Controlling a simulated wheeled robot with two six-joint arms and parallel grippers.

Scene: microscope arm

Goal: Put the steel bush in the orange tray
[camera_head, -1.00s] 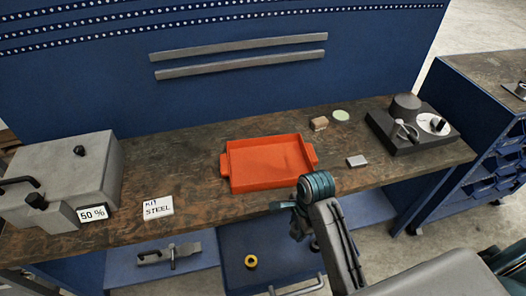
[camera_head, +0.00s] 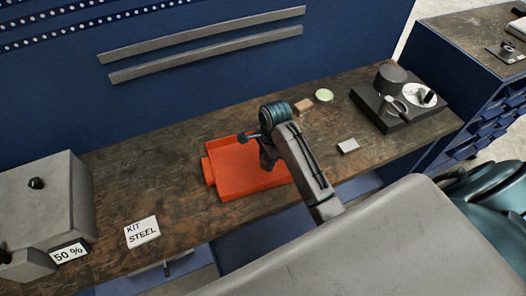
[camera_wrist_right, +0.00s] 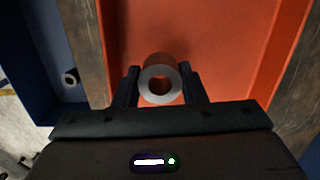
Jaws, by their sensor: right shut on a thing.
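The steel bush (camera_wrist_right: 160,80) is a short grey ring with a round hole, seen end-on between the fingertips of my right gripper (camera_wrist_right: 160,88) in the wrist view. The gripper is shut on it, over the red-orange tray (camera_wrist_right: 222,40). In the head view my right gripper (camera_head: 268,160) is above the orange tray (camera_head: 209,172), in front of its back part; the bush is hidden there. Its height above the tray floor is hard to tell. My left gripper is not in view.
On the brown bench are a "KIT STEEL" card (camera_head: 142,232), a grey box (camera_head: 45,210) with a "50 %" label, a light block (camera_head: 348,146), a tan block (camera_head: 303,107), a pale green disc (camera_head: 324,95) and a black instrument base (camera_head: 400,105). A small ring (camera_wrist_right: 70,77) lies low on blue.

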